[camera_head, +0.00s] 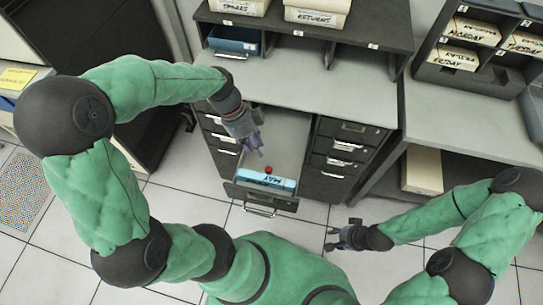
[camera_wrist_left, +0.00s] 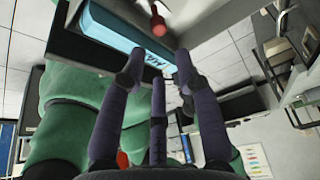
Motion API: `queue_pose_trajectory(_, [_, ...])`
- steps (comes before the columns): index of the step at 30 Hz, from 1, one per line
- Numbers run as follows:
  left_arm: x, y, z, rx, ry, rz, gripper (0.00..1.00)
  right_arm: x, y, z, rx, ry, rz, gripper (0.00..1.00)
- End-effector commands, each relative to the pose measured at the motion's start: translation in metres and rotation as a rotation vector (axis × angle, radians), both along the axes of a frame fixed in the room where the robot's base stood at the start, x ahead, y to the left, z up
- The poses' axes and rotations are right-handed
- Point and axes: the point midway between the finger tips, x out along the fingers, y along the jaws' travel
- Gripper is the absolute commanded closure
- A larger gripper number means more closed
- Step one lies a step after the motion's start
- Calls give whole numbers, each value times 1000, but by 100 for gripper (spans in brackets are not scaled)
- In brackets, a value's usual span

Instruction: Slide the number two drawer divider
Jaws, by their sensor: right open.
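A drawer (camera_head: 282,128) is pulled open under the desk. A blue box-like piece (camera_head: 262,179) labelled "MAY" stands across the drawer's front end, and a small red knob (camera_head: 268,169) shows beside it. No number two is readable on either. My left gripper (camera_head: 257,150) hangs over the drawer, just behind the knob, pointing down. In the left wrist view its fingers (camera_wrist_left: 160,75) are spread with nothing between them; the blue piece (camera_wrist_left: 108,38) and red knob (camera_wrist_left: 157,24) show beyond the tips. My right gripper (camera_head: 335,240) is open and empty over the floor, right of the drawer.
Closed drawers with handles (camera_head: 348,146) flank the open one. The desk top (camera_head: 300,78) lies above, with a shelf holding boxes (camera_head: 317,14) and a blue tray (camera_head: 234,40). A side table (camera_head: 470,130) with a labelled sorter stands right. The tiled floor in front is clear.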

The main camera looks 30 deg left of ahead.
Motion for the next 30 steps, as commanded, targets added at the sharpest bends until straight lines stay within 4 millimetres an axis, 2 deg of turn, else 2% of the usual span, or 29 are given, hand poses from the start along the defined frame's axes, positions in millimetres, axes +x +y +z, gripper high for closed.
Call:
queue_pose_trajectory(9, [-2,-21,-51,-1,5,-2,67,0,0,-18,0,1,0,60])
queue_pose_trajectory(15, [-2,-32,-79,0,3,-1,67,0,0,-28,0,0,0,60])
queue_pose_trajectory(21, [-2,-38,-92,0,3,-1,67,0,0,-32,0,0,0,60])
queue_pose_trajectory(30, [-1,-39,-94,1,1,0,67,0,0,-32,0,0,0,60])
